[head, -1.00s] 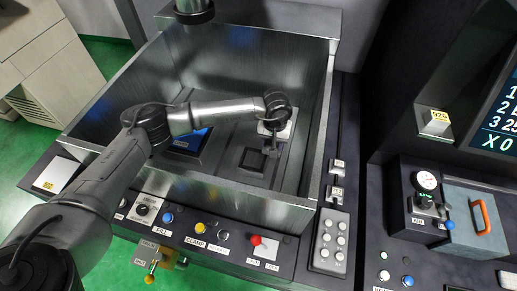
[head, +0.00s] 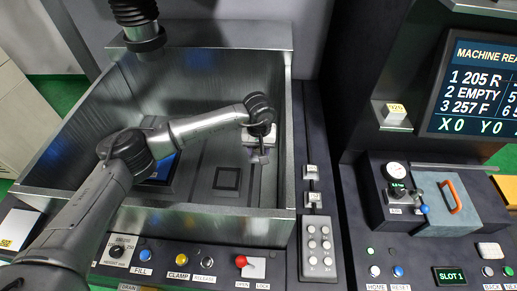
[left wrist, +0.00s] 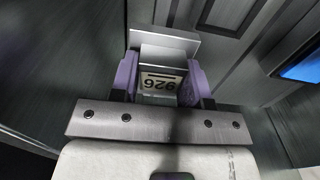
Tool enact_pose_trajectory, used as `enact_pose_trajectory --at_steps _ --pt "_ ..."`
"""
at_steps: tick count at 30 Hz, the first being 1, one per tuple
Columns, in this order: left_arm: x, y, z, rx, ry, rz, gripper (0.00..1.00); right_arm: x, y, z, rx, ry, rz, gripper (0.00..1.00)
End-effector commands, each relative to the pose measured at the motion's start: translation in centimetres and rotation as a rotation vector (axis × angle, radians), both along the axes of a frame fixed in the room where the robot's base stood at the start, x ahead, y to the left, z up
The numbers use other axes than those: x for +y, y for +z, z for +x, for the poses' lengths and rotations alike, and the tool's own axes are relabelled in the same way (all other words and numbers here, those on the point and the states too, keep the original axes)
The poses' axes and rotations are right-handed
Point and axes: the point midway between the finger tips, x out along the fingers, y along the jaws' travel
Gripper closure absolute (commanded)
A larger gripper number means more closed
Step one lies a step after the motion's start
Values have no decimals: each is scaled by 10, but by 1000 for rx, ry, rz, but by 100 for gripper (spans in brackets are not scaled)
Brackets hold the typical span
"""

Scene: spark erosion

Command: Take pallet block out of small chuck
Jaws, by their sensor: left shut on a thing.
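My left gripper (head: 260,156) reaches into the grey metal tank, over its right part. In the left wrist view its two purple fingers (left wrist: 160,78) are shut on the pallet block (left wrist: 160,58), a grey metal block with a "926" label facing the camera. In the head view the block is small and mostly hidden by the gripper. A dark square fixture (head: 227,178) on the tank floor, seemingly the small chuck, lies left of and nearer than the gripper; its top looks empty. The block appears apart from it. My right gripper is not in view.
The tank's front wall (head: 200,222) and right wall (head: 285,150) stand close around the gripper. A blue-topped unit (head: 160,170) sits left inside the tank. A dark cylindrical head (head: 138,25) hangs above. A control panel with a red-knobbed lever (head: 241,261) runs along the front.

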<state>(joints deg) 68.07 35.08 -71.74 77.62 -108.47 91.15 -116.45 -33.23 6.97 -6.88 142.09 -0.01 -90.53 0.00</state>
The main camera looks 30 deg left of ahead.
Motion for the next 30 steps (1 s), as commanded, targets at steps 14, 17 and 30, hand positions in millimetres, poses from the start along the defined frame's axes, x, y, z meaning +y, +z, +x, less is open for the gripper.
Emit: enact_pose_trajectory --at_steps 14,17,30 --pt "0 57 1 -5 0 -1 97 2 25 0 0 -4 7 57" --pt "0 67 1 -4 0 0 97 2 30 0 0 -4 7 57" --pt "0 116 1 -4 0 0 97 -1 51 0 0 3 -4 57"
